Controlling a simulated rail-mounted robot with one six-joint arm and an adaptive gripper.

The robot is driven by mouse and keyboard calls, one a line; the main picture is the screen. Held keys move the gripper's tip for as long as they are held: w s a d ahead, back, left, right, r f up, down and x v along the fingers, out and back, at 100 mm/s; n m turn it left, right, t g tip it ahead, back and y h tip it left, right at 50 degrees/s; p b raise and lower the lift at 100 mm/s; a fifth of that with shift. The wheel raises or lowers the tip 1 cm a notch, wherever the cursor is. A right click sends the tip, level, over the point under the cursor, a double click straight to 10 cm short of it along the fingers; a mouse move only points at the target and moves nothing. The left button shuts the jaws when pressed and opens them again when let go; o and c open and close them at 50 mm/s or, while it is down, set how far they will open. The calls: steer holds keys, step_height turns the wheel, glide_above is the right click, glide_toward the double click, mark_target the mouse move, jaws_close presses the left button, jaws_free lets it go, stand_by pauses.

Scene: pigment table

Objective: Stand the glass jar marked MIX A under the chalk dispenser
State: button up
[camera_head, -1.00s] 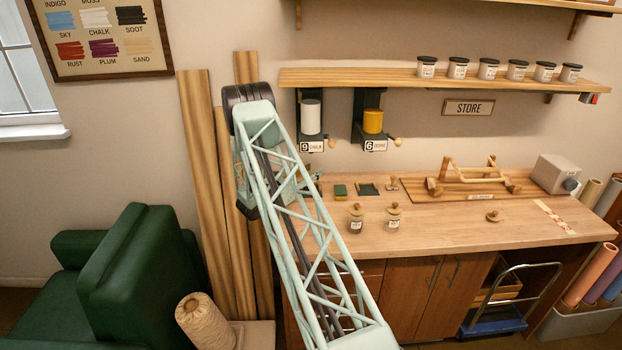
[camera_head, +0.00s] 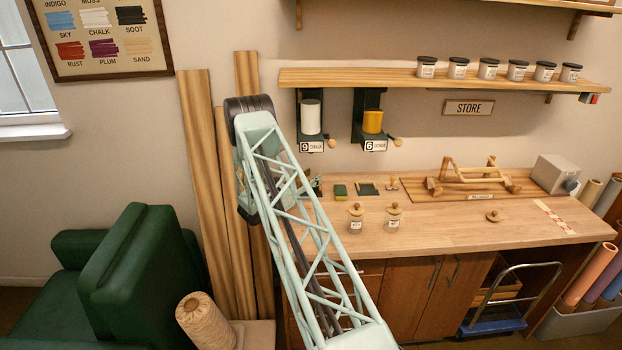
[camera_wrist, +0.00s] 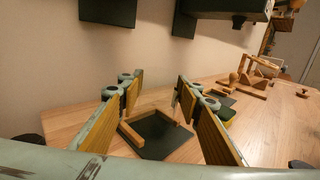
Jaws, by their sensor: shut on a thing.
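The chalk dispenser (camera_head: 311,117), a white cylinder on a dark bracket tagged CHALK, hangs under the shelf. My gripper (camera_wrist: 158,82) is over the bench below the dispensers; in the head view my arm mostly hides it. Its two padded fingers stand apart in the wrist view, around a thing that I cannot make out. A dark pad with a wooden corner edge (camera_wrist: 158,140) lies on the bench beyond and below the fingers. Two lidded glass jars (camera_head: 356,220) (camera_head: 394,220) stand on the bench; their labels are too small to read.
The ochre dispenser (camera_head: 373,121) hangs to the right. A green sponge (camera_head: 340,191), a second dark pad (camera_head: 368,189) and a wooden stamp (camera_head: 392,184) lie beneath. A loose lid (camera_head: 493,216) lies on the bench (camera_head: 445,232). A wooden rack (camera_head: 470,178) stands behind.

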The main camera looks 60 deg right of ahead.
steer(key=shift+f, duration=0.35)
steer(key=o, duration=1)
steer(key=shift+a+r, duration=0.1)
steer(key=shift+r, duration=0.1)
steer(key=a, duration=0.4)
steer(key=w+a, duration=0.1)
steer(key=a, duration=0.3)
steer(key=a+b, duration=0.1)
steer(key=a, duration=0.2)
steer(key=shift+w+a, duration=0.2)
steer(key=shift+a, duration=0.2)
